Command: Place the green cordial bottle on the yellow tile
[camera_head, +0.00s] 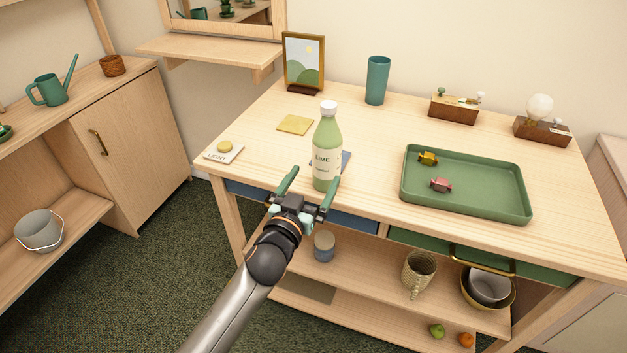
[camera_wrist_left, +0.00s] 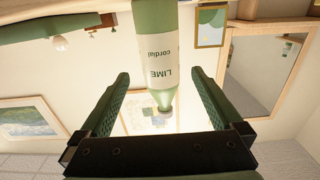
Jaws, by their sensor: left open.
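The green cordial bottle (camera_head: 326,148) has a white cap and a cream label reading LIME. It stands upright on the table, at or just in front of a blue tile (camera_head: 346,159) that it partly hides. The yellow tile (camera_head: 295,124) lies bare, farther back and to the left of the bottle. My left gripper (camera_head: 309,186) is open at the table's front edge, just in front of the bottle. In the left wrist view the bottle (camera_wrist_left: 156,55) appears upside down beyond and between the open fingers (camera_wrist_left: 160,100). My right gripper is not in view.
A teal cup (camera_head: 377,80), a picture frame (camera_head: 304,62) and two wooden-based items are along the back. A light switch plate (camera_head: 224,151) is at the left edge. The table around the yellow tile is clear.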

